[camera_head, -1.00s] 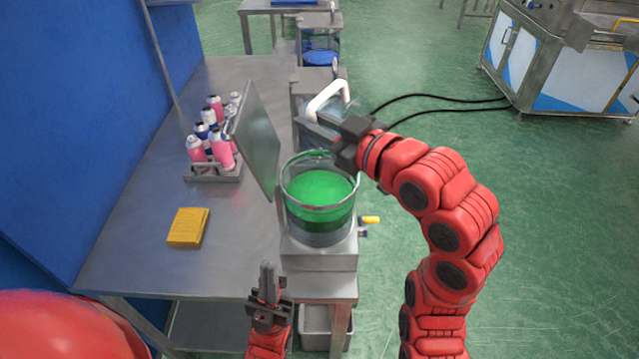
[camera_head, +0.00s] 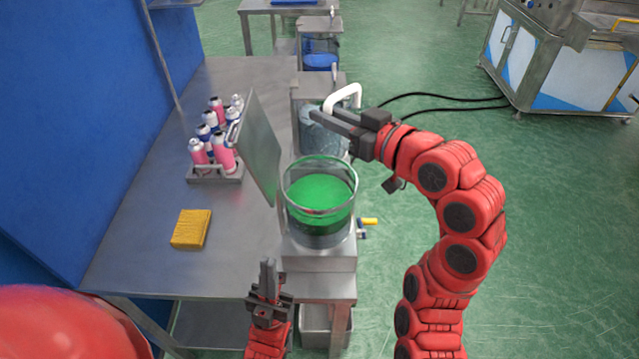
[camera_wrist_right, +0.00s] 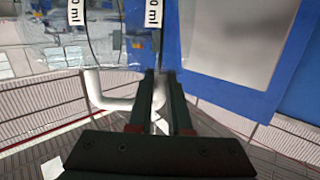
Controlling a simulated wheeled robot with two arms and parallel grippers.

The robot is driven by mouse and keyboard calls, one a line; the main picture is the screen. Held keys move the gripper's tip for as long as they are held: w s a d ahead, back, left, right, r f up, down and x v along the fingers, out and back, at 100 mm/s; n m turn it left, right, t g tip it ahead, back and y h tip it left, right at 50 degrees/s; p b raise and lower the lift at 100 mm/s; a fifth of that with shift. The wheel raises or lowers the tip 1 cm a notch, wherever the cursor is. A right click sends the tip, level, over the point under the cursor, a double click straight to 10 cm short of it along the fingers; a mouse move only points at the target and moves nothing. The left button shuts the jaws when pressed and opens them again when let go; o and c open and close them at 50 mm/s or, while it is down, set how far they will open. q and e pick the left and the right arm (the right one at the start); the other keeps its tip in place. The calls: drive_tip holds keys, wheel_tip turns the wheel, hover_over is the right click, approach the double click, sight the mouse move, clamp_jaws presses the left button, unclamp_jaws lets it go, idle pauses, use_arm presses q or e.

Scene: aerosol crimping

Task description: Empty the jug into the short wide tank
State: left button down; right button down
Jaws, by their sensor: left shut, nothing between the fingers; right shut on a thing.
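The jug is clear with "ml" scale strips and a white handle; its body (camera_wrist_right: 118,35) fills the upper left of the right wrist view. Its white handle (camera_head: 345,93) shows in the head view, but I cannot make out the clear body there. My right gripper (camera_head: 318,114) is shut on the handle, beyond the near tank. The near tank (camera_head: 319,215) is wide, clear and holds green liquid. Another clear tank (camera_head: 322,137) stands behind it, partly hidden by my right gripper. My left gripper (camera_head: 266,268) is shut and empty near the table's front edge.
A tilted metal plate (camera_head: 258,150) stands left of the near tank. A rack (camera_head: 215,178) of pink and white cans and a yellow sponge (camera_head: 191,229) are on the table (camera_head: 145,200). A tank of blue liquid (camera_head: 320,60) stands farther back.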

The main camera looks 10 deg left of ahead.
drive_tip(key=shift+w, duration=0.1)
drive_tip(key=w+m+p, duration=0.1)
drive_tip(key=d+r+m+p, duration=0.1)
drive_tip(key=shift+w+d+r+p, duration=0.1)
drive_tip(key=shift+w+r+p, duration=0.2)
drive_tip(key=shift+w, duration=0.05)
drive_tip(key=shift+w+d+r+m+g+p, duration=0.1)
drive_tip(key=shift+w+d+m+g+p, duration=0.2)
drive_tip(key=shift+w+m+p, duration=0.25)
